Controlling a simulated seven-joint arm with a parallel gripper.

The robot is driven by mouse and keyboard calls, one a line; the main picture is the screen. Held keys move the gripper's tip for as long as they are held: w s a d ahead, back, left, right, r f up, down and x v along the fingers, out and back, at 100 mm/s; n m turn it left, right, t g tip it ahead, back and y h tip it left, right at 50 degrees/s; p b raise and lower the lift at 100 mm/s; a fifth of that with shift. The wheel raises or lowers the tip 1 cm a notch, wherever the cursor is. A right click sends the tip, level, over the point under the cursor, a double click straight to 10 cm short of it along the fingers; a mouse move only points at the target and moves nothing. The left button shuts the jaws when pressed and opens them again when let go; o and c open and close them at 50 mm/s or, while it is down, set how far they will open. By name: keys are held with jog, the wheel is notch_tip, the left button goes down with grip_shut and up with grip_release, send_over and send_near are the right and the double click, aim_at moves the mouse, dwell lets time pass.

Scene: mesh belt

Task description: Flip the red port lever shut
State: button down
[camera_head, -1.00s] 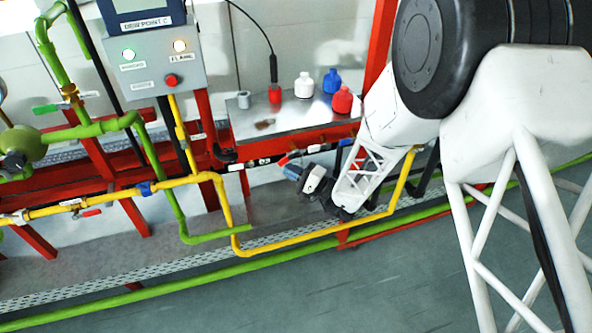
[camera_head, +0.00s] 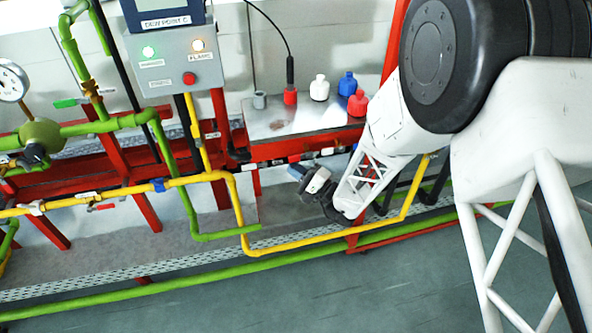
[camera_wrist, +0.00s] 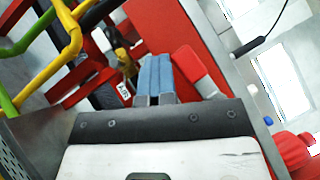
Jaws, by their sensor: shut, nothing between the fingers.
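My gripper (camera_head: 294,171) is below the front edge of the steel shelf, by the red frame and the pipes. In the wrist view its two blue fingers (camera_wrist: 154,75) are together with nothing between them. A rounded red handle (camera_wrist: 190,66) with a pale end lies just right of the fingers there, and looks like the port lever. I cannot tell whether the fingers touch it. Another small red handle (camera_head: 103,206) sits on the yellow pipe, far left of the gripper.
A yellow pipe (camera_head: 300,246) runs below my gripper, with a green pipe (camera_head: 200,279) lower down. The steel shelf (camera_head: 300,122) above holds red, white and blue bottles and a grey cup. A grey control box (camera_head: 175,62) stands upper left. The floor in front is clear.

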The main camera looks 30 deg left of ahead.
jog(key=shift+f, duration=0.1)
dwell(0.4)
jog(key=s+d+f, duration=0.4)
jog(key=d+f, duration=0.1)
jog(key=f, duration=0.6)
jog(key=shift+d, duration=0.4)
jog(key=shift+s+r, duration=0.1)
jog(key=shift+r, duration=0.05)
jog(key=s+d+r+n+g+h, duration=0.2)
jog(key=d+r+n+g+h, duration=0.15)
jog(key=d+r, duration=0.45)
jog(key=s+d+r+n+g+h, duration=0.2)
jog(key=d+r+g+h, duration=0.25)
jog(key=r, duration=0.85)
jog(key=s+d+r+t+h, duration=0.3)
jog(key=s+d+r+h, duration=0.1)
jog(key=d, duration=0.7)
jog(key=s+d+r+m+t+h, duration=0.1)
jog(key=s+d+r+t+h, duration=0.2)
jog(key=d, duration=0.9)
jog(key=s+d+r+t+h, duration=0.3)
jog(key=s+d+r+h, duration=0.3)
jog(key=d, duration=0.5)
jog(key=shift+s+d+r+h, duration=0.3)
jog(key=shift+d+r, duration=0.1)
jog(key=shift+r, duration=0.2)
